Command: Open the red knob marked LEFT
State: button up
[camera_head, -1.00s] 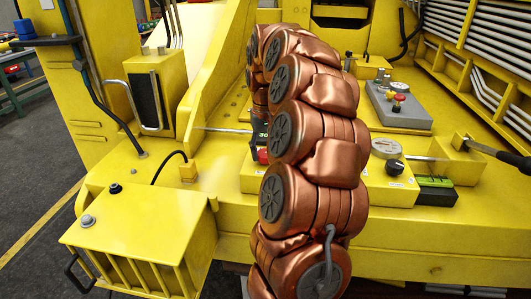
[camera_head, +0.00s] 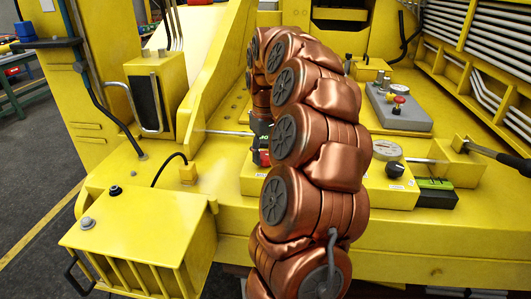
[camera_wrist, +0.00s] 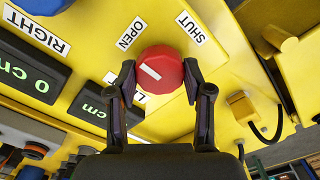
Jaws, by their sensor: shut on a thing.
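The red knob (camera_wrist: 161,70) is in the middle of the wrist view, a faceted cap with a short white line running diagonally on its top. White labels OPEN (camera_wrist: 130,33) and SHUT (camera_wrist: 190,27) lie above it on the yellow panel. In the head view my copper arm hides most of the gripper and knob.
A RIGHT label (camera_wrist: 37,30) and two green displays, one reading 0 cm (camera_wrist: 33,78), lie left of the knob in the wrist view. A yellow block with a black cable (camera_wrist: 245,107) stands right. In the head view, a grey box (camera_head: 400,106) with a red button stands behind the panel.

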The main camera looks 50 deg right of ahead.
aim_at(265, 154)
jog(key=o, duration=1.2)
jog(key=shift+c, duration=0.2)
jog(key=shift+r, duration=0.15)
notch_tip(265, 154, up, 11)
jog(key=shift+r, duration=0.2)
jog(key=shift+a+r, duration=0.1)
jog(key=shift+r, duration=0.05)
dwell(0.8)
